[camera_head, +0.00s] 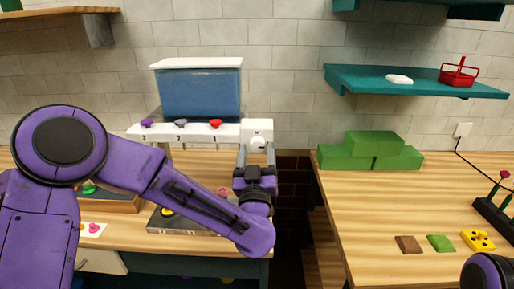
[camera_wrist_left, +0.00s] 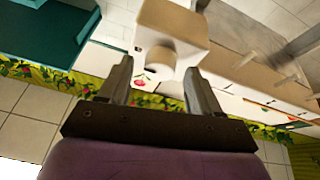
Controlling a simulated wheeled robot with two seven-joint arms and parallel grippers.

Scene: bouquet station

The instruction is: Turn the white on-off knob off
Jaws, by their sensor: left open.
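The white on-off knob (camera_head: 257,142) is on the front of a white box (camera_head: 259,126) at the right end of the white ledge. In the left wrist view the knob (camera_wrist_left: 160,56) sticks out of the box (camera_wrist_left: 178,24) as a short round stub. My left gripper (camera_head: 257,156) is open in front of the knob. In the left wrist view its fingers (camera_wrist_left: 160,78) stand to either side of the knob's line, with nothing held between them. I cannot tell whether the fingertips reach around the knob. My right gripper is not in view.
A blue tank (camera_head: 200,92) stands above the white ledge (camera_head: 190,133), with purple, grey and red taps (camera_head: 216,124) left of the box. A dark gap separates the two wooden counters. Green blocks (camera_head: 371,152) sit on the right counter (camera_head: 365,205), below a teal shelf (camera_head: 365,82).

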